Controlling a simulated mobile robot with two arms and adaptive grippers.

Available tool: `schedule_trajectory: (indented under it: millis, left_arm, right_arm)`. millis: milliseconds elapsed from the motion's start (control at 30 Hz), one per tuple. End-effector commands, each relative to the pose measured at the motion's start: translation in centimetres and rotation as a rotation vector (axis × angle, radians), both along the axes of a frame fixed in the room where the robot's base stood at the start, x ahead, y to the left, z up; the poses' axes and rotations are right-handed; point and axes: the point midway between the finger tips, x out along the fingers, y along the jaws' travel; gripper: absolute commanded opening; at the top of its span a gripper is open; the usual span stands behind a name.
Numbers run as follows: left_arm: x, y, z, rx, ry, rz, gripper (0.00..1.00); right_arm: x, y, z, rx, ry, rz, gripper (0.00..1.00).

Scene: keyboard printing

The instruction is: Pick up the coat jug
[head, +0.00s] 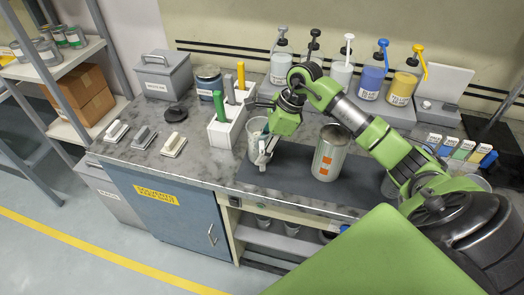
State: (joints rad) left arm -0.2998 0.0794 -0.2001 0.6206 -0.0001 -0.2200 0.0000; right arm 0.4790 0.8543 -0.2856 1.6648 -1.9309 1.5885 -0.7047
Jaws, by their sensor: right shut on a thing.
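A pale, translucent jug (254,132) stands upright at the left end of the dark mat, right of the white holder. It appears to be the coat jug; any label on it cannot be read. My right gripper (264,154) points down at the jug's near right side and is shut on it, covering part of it. I cannot tell whether the jug touches the counter. My left gripper is not in view.
A metal can with orange labels (329,155) stands on the dark mat (290,178), close right of my gripper. A white holder (224,133) with green and yellow handles is close left. Several pump bottles line the back. The left counter front has free room.

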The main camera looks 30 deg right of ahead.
Motion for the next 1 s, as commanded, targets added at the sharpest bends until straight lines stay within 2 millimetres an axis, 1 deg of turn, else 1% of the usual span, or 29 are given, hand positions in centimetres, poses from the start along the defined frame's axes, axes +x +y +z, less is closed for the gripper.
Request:
schedule_trajectory:
  millis: [133,233,400,467,600,700,833,1000]
  left_arm:
    - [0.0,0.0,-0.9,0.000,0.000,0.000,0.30]
    - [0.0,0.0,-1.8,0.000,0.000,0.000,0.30]
    - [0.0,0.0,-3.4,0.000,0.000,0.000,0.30]
    - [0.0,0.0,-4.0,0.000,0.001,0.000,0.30]
    - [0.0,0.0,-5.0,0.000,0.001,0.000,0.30]
    - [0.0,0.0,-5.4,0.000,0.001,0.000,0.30]
    - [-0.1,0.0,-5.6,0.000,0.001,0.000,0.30]
    - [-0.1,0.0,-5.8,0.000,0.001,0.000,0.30]
  right_arm:
    - [0.0,0.0,2.3,-0.003,-0.009,0.002,0.00]
    - [-1.4,0.9,3.8,-0.007,-0.011,0.004,0.00]
    - [-4.2,2.9,8.0,-0.006,-0.013,0.005,0.00]
    - [-5.6,3.7,8.3,-0.005,-0.008,0.006,0.00]
    - [-8.2,5.5,9.8,-0.006,-0.008,0.003,0.00]
    - [-9.6,6.5,10.7,-0.002,-0.008,0.003,0.00]
    - [-10.8,7.4,11.5,-0.002,-0.006,0.002,0.00]
    - [-11.5,7.8,11.9,-0.001,-0.004,0.000,0.00]
